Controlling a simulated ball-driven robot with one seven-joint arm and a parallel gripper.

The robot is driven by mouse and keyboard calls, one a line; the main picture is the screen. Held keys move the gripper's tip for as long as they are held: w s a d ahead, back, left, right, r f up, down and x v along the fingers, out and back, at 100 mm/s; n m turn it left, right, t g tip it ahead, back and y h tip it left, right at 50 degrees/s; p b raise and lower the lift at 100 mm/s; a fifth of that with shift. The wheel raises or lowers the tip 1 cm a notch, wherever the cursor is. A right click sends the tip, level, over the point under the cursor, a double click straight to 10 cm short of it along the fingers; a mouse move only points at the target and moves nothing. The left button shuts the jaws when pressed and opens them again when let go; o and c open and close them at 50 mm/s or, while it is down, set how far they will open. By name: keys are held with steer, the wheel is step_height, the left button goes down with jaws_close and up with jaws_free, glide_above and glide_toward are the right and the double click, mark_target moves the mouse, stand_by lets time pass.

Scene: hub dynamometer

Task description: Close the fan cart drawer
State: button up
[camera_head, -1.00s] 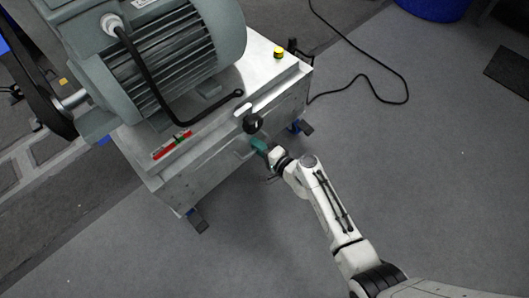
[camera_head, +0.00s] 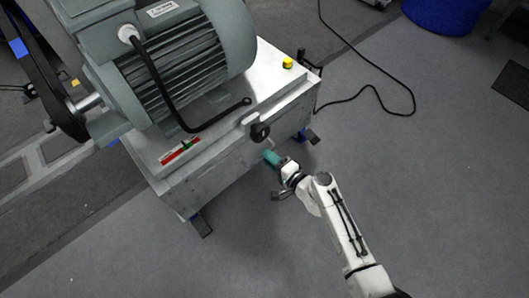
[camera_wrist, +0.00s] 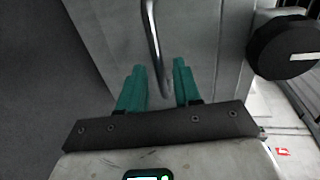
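The fan cart (camera_head: 215,165) is a grey metal box carrying a large motor. Its front face, with the drawer front (camera_head: 190,190), is toward my arm; how far the drawer stands out I cannot tell. My gripper (camera_head: 270,155) has teal fingers and is close to that front, just below a black knob. In the wrist view, a bent metal bar handle (camera_wrist: 152,40) runs down from the grey front, and its lower end lies between the fingertips of my gripper (camera_wrist: 158,82). The fingers are apart, with gaps beside the bar.
The black round knob (camera_head: 260,132) sticks out just above my gripper and is close on the right in the wrist view (camera_wrist: 285,47). A black cable (camera_head: 375,90) lies on the floor at right. A blue bin (camera_head: 445,12) stands behind. The floor before the cart is clear.

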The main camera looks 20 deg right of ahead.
steer(key=p+v, duration=0.1)
steer(key=v, duration=0.6)
steer(key=shift+s, duration=0.15)
steer(key=s+a+r+n+g+y, duration=0.25)
steer(key=s+a+n+g, duration=0.25)
steer(key=s+n+g, duration=0.45)
steer(key=s+d+r+n+g+h, duration=0.2)
steer(key=s+d+r+h, duration=0.25)
steer(key=s, duration=0.25)
steer(key=s+d+r+n+g+h, duration=0.2)
steer(key=s+d+r+n+h, duration=0.15)
steer(key=s+d, duration=0.35)
step_height(320, 180, up, 35)
steer(key=a+m+p, duration=0.1)
steer(key=p, duration=3.4)
steer(key=shift+s+p, duration=0.25)
steer(key=shift+p, duration=0.15)
steer(key=shift+y, duration=0.25)
